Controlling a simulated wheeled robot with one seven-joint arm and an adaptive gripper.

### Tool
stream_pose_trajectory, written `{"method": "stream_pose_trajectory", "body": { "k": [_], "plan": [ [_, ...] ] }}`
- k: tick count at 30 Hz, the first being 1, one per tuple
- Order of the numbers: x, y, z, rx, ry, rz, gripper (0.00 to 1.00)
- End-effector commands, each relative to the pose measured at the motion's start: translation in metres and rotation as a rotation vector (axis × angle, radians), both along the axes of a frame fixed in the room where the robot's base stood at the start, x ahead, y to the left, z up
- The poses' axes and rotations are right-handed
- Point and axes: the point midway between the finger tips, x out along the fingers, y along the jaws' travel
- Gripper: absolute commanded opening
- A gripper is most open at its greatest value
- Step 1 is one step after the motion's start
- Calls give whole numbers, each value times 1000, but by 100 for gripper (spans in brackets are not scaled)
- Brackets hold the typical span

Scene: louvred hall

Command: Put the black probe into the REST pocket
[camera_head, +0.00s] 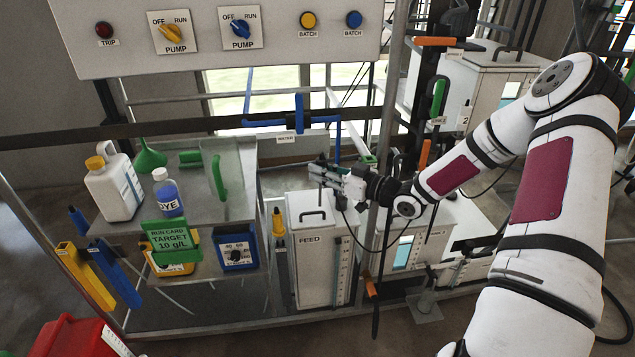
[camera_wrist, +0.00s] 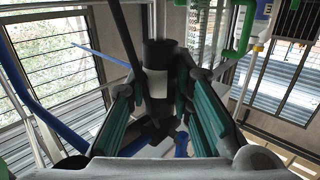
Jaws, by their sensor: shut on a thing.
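My gripper (camera_head: 322,173) is at the middle of the head view, above the white FEED tank (camera_head: 320,250) and beside a metal post. In the wrist view my gripper (camera_wrist: 160,92) has its two teal-edged fingers on either side of a black cylinder with a pale label, which appears to be the black probe (camera_wrist: 160,55). It is shut on it. The probe's lower part is dark and hard to make out between the fingers. No pocket marked REST is readable in either view.
A blue pipe valve (camera_head: 300,113) stands behind my gripper. A control panel (camera_head: 215,35) hangs above.

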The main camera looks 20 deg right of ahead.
Motion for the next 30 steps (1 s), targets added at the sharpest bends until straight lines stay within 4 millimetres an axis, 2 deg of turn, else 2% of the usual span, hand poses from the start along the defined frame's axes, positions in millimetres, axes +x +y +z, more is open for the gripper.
{"method": "stream_pose_trajectory", "body": {
  "k": [1,16,30],
  "plan": [
    [-1,-6,17,-1,-2,-18,0],
    [5,-60,117,-7,1,-189,0],
    [-20,-108,217,-11,3,-340,0]
  ]
}}
